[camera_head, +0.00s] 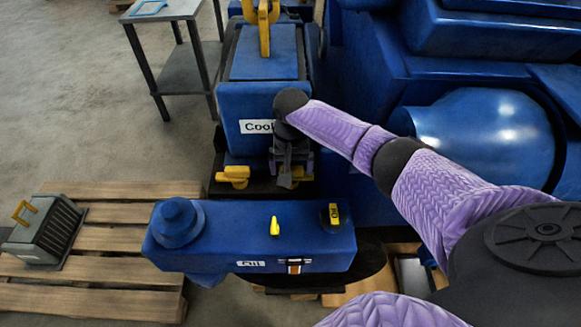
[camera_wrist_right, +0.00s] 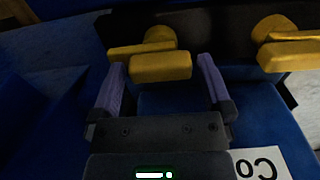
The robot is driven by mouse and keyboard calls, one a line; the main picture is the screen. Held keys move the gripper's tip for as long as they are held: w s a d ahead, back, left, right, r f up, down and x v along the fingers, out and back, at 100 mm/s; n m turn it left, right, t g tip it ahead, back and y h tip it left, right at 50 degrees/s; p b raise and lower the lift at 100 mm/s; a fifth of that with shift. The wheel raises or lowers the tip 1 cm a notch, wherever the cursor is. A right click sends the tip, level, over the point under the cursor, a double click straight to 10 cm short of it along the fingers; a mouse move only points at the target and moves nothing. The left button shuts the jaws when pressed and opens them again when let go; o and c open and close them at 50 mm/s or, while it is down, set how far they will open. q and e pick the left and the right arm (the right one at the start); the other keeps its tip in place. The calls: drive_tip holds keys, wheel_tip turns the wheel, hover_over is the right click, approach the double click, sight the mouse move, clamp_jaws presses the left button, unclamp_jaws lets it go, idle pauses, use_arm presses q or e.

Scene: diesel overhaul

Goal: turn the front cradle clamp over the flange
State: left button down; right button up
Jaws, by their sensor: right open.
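The blue cooler (camera_head: 262,100), with a partly hidden label reading "Cool", stands upright at the top centre of the head view. Two yellow clamps sit at its near foot: the left clamp (camera_head: 233,176) and the right clamp (camera_head: 300,174), which is partly hidden by my right gripper (camera_head: 288,178). In the right wrist view, my right gripper (camera_wrist_right: 163,92) is open, with its purple fingers on either side of one yellow clamp (camera_wrist_right: 160,67). I cannot tell whether they touch it. The other clamp (camera_wrist_right: 292,52) is at the right there. My left gripper is not in view.
A blue housing (camera_head: 250,235) with yellow fittings lies in front of the cooler. A wooden pallet (camera_head: 110,235) with a grey finned part (camera_head: 42,230) is at left. A grey table (camera_head: 178,10) stands behind. The large blue engine (camera_head: 490,130) fills the right.

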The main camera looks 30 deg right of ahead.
drive_tip(key=shift+c, duration=0.3)
drive_tip(key=shift+c, duration=1.1)
drive_tip(key=c, duration=0.8)
drive_tip(key=shift+o, duration=0.2)
